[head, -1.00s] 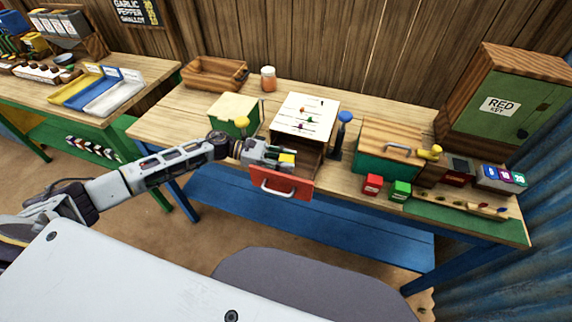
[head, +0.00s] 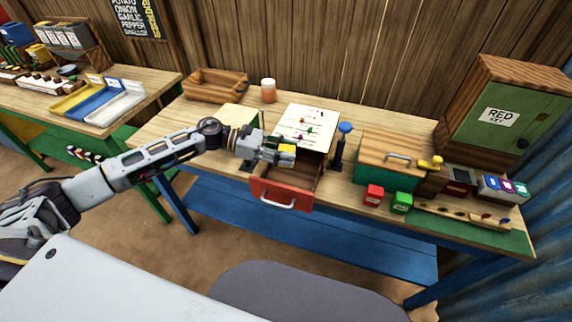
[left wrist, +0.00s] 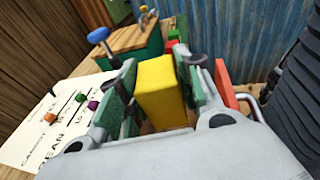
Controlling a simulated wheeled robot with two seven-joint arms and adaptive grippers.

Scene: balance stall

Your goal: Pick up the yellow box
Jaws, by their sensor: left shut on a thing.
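The yellow box (left wrist: 161,90) is a small block between the two green-padded fingers of my left gripper in the left wrist view. My left gripper (head: 284,150) is shut on it, and the yellow box also shows at the fingertips in the head view (head: 288,149). The gripper holds it above the open red-fronted drawer (head: 281,194), beside the white panel with coloured sliders (head: 303,122). The gripper hides part of the drawer's inside. My right gripper is not in view.
A blue-topped lever (head: 344,128) stands right of the panel. Further right are a green box with a wooden lid (head: 385,150), a red cube (head: 373,195) and a green cube (head: 401,203). A wooden tray (head: 215,85) and a jar (head: 268,90) stand at the back.

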